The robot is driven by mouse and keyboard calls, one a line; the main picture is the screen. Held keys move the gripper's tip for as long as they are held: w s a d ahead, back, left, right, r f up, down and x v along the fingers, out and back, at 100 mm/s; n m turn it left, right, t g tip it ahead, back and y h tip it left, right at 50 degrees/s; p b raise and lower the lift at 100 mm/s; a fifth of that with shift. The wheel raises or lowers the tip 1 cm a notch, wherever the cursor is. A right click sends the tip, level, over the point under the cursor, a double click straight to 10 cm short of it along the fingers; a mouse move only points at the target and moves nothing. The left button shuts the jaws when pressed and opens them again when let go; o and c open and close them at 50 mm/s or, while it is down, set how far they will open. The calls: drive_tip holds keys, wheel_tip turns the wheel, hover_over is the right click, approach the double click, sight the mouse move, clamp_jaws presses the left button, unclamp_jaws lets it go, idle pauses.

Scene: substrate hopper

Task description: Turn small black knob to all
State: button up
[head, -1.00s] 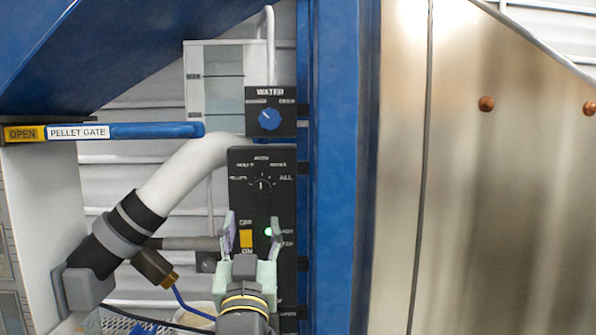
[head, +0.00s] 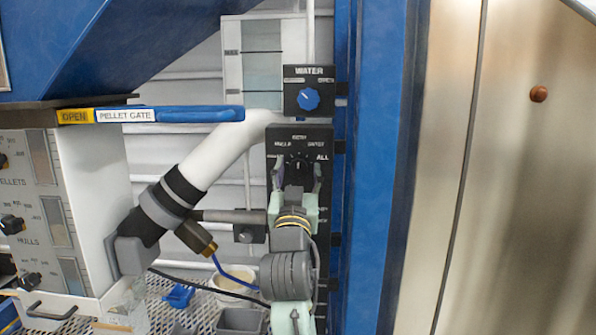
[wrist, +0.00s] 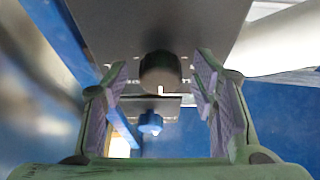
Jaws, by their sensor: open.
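The small black knob (head: 298,161) sits on the black control panel (head: 274,147), on a dial with ALL printed at its right. The gripper partly covers the dial in the head view. In the wrist view the knob (wrist: 160,73) shows as a dark cylinder with a white mark at its lower edge. My gripper (head: 297,171) is open in front of the dial. In the wrist view its fingers (wrist: 160,88) stand on either side of the knob, with a gap at each side. I cannot tell the knob's exact setting or how deep the fingers reach.
A WATER box with a blue knob (head: 308,99) is just above the panel. A white pipe (head: 220,152) and a blue pellet gate handle (head: 185,114) lie to the left. A blue post (head: 375,200) stands close on the right. Bins sit on a mesh shelf below.

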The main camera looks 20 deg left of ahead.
drive_tip(key=shift+c, duration=0.4)
drive_tip(key=c, duration=1.1)
drive_tip(key=shift+a+f+m, duration=0.1)
drive_tip(key=shift+m, duration=0.2)
drive_tip(key=m+h+b, duration=0.1)
drive_tip(key=m, duration=0.1)
drive_tip(key=m+h+b, duration=0.1)
drive_tip(key=m+h, duration=0.1)
drive_tip(key=m, duration=0.1)
drive_tip(key=shift+s+a+b, duration=0.1)
drive_tip(key=shift+a+b, duration=0.05)
drive_tip(key=shift+b, duration=0.15)
drive_tip(key=m+h+b, duration=0.1)
drive_tip(key=m, duration=0.2)
drive_tip(key=m+h+b, duration=0.1)
drive_tip(key=m+h, duration=0.1)
drive_tip(key=m, duration=0.1)
drive_tip(key=shift+a+g, duration=0.1)
drive_tip(key=shift+g, duration=0.2)
drive_tip(key=m, duration=0.2)
drive_tip(key=m+g+h+b, duration=0.1)
drive_tip(key=m, duration=0.2)
drive_tip(key=shift+r+m+h+b, duration=0.25)
drive_tip(key=shift+m+h+b, duration=0.05)
drive_tip(key=shift+b, duration=0.05)
drive_tip(key=shift+r+m+g+h, duration=0.1)
drive_tip(key=shift+m+g+h, duration=0.2)
drive_tip(key=shift+m+g, duration=0.85)
drive_tip(key=shift+m+t, duration=0.25)
drive_tip(key=shift+m, duration=0.3)
